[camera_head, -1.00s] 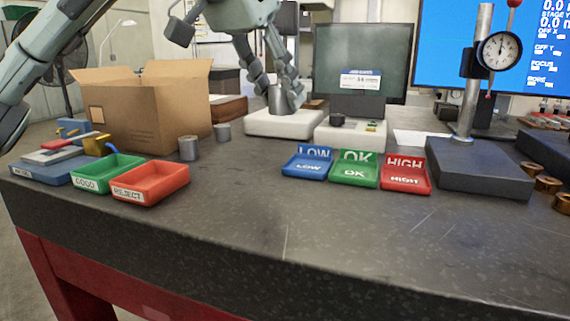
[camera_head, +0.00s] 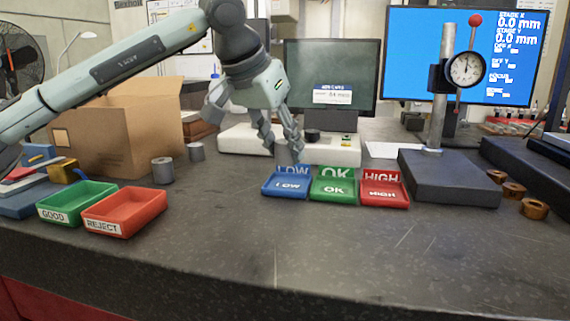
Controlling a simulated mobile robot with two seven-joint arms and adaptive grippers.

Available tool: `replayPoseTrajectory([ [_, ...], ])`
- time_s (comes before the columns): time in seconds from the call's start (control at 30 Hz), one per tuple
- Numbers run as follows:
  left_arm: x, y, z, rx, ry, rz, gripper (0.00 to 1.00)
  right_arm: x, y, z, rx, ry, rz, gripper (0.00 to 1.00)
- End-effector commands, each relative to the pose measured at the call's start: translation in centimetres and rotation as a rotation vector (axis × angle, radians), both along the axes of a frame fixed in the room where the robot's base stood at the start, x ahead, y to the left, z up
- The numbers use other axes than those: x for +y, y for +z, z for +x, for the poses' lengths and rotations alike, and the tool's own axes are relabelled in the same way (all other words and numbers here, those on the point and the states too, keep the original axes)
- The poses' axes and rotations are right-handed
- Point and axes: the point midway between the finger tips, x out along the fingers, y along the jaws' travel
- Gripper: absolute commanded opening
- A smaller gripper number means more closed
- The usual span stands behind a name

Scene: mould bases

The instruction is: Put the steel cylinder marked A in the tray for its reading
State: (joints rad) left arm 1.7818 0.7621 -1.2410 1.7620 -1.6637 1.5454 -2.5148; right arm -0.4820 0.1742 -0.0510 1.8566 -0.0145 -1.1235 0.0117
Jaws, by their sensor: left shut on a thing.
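My left gripper (camera_head: 282,143) is shut on a grey steel cylinder (camera_head: 287,156), partly hidden by its fingers. It holds the cylinder at the back edge of the blue LOW tray (camera_head: 270,190); I cannot tell whether they touch. No letter on it can be read. The green OK tray (camera_head: 333,188) stands beside the LOW tray, and the red HIGH tray (camera_head: 383,193) is to its right. All three trays look empty. My right gripper is not in view.
Two more steel cylinders (camera_head: 163,171) (camera_head: 196,152) stand by the cardboard box (camera_head: 120,130) at left. The green GOOD tray (camera_head: 77,203) and red REJECT tray (camera_head: 125,211) are in front. A dial gauge stand (camera_head: 448,178) is at right. The front bench is clear.

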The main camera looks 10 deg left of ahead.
Motion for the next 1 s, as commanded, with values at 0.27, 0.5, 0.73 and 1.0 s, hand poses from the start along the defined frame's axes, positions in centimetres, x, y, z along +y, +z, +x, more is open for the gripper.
replayPoseTrajectory([
  [0.27, -0.3, -1.6, 0.8, -0.002, 0.001, -0.001, 0.00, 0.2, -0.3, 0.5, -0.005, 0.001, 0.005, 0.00],
  [0.5, -0.3, -4.4, 0.7, -0.003, 0.001, -0.002, 0.00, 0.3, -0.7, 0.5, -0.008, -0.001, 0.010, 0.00],
  [0.73, -0.3, -4.4, 0.7, -0.003, 0.000, -0.003, 0.00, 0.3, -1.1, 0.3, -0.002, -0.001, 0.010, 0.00],
  [1.0, -0.3, -4.7, 0.7, 0.000, 0.001, 0.000, 0.51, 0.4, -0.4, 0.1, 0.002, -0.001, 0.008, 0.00],
])
